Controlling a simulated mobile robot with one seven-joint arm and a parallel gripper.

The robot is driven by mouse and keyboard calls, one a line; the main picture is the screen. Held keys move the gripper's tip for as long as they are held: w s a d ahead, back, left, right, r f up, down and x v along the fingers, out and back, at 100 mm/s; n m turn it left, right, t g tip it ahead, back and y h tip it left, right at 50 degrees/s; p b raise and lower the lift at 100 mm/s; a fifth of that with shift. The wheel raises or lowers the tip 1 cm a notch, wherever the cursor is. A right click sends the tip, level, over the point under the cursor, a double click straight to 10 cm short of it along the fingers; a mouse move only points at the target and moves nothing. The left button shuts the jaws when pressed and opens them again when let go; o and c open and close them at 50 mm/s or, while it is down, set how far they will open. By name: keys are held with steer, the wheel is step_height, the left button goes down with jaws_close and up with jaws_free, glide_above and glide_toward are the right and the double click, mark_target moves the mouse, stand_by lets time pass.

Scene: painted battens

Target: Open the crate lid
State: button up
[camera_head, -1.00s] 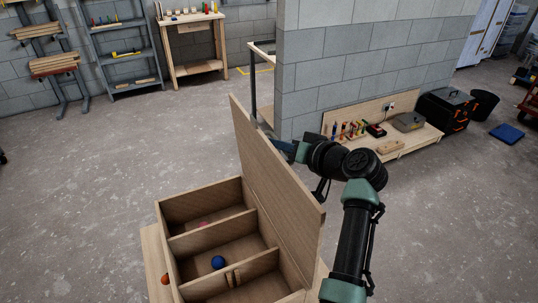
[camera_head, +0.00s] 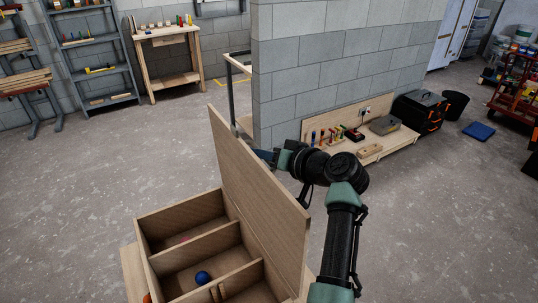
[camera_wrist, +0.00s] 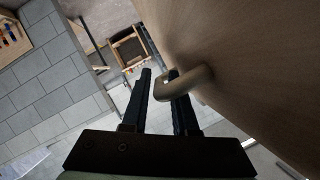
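The wooden crate (camera_head: 187,223) stands at the bottom of the head view, its compartments showing from above. Its lid (camera_head: 257,185) is raised and stands nearly upright along the crate's right side. My gripper (camera_head: 262,155) is behind the lid, on its outer face, and the lid hides the fingertips there. In the wrist view, a light loop handle (camera_wrist: 187,84) sticks out from the lid's outer face (camera_wrist: 250,60). The fingers of my gripper (camera_wrist: 162,85) lie on either side of the handle's bar, the right finger passing inside the loop.
A blue ball (camera_head: 203,278) and a small pink thing (camera_head: 185,239) lie in separate compartments. A grey block wall (camera_head: 335,75) and a low bench (camera_head: 375,150) with tools stand behind my arm. The floor left of the crate is clear.

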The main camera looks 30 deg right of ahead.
steer(key=b+v, duration=0.3)
steer(key=v, duration=0.9)
steer(key=shift+s, duration=0.4)
steer(key=shift+d+r, duration=0.1)
steer(key=shift+d, duration=0.05)
